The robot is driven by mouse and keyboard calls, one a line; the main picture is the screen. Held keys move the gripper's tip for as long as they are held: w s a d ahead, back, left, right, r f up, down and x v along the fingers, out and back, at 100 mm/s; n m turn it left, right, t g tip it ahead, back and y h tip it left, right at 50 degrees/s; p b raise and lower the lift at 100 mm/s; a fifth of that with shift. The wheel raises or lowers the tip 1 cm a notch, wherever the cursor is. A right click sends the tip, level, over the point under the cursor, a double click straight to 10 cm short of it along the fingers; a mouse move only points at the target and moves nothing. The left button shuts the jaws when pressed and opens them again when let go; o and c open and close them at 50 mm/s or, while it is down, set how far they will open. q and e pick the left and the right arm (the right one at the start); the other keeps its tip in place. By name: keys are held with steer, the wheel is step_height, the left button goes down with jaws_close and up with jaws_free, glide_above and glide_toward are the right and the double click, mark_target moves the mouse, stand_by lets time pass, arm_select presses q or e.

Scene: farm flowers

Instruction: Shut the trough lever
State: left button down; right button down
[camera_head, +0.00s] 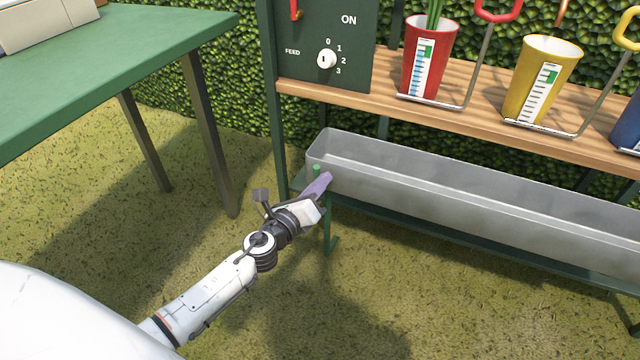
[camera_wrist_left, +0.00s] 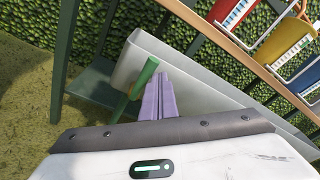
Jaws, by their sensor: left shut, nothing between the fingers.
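The grey metal trough (camera_head: 450,195) runs along under the wooden shelf in the head view. Its left end also shows in the left wrist view (camera_wrist_left: 205,95). A green lever (camera_head: 317,170) stands at the trough's near left corner. In the left wrist view the green lever (camera_wrist_left: 144,78) is tilted and lies just left of my fingers. My left gripper (camera_head: 321,183) has its purple fingers closed together with nothing between them, at the trough's left end beside the lever. I cannot tell whether fingers and lever touch. My right gripper is not in view.
A wooden shelf (camera_head: 490,118) above the trough carries a red pot (camera_head: 412,75), a yellow pot (camera_head: 522,95) and a blue pot (camera_head: 628,128). A dark green control panel (camera_head: 350,68) with a dial stands above left. A green table (camera_head: 130,50) is at the left. The grass in front is clear.

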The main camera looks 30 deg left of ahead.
arm_select(q)
steer(key=shift+a+r, duration=0.15)
steer(key=shift+a, duration=0.25)
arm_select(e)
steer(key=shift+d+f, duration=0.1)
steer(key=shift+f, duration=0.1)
arm_select(q)
steer(key=shift+a, duration=0.1)
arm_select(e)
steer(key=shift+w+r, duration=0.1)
arm_select(q)
steer(key=shift+d+r, duration=0.1)
steer(key=shift+d, duration=0.1)
steer(key=d, duration=0.2)
steer(key=w+d, duration=0.1)
steer(key=d, duration=0.1)
steer(key=shift+d, duration=0.25)
steer(key=s, duration=1)
steer(key=shift+a+f, duration=0.25)
steer(key=shift+a, duration=0.15)
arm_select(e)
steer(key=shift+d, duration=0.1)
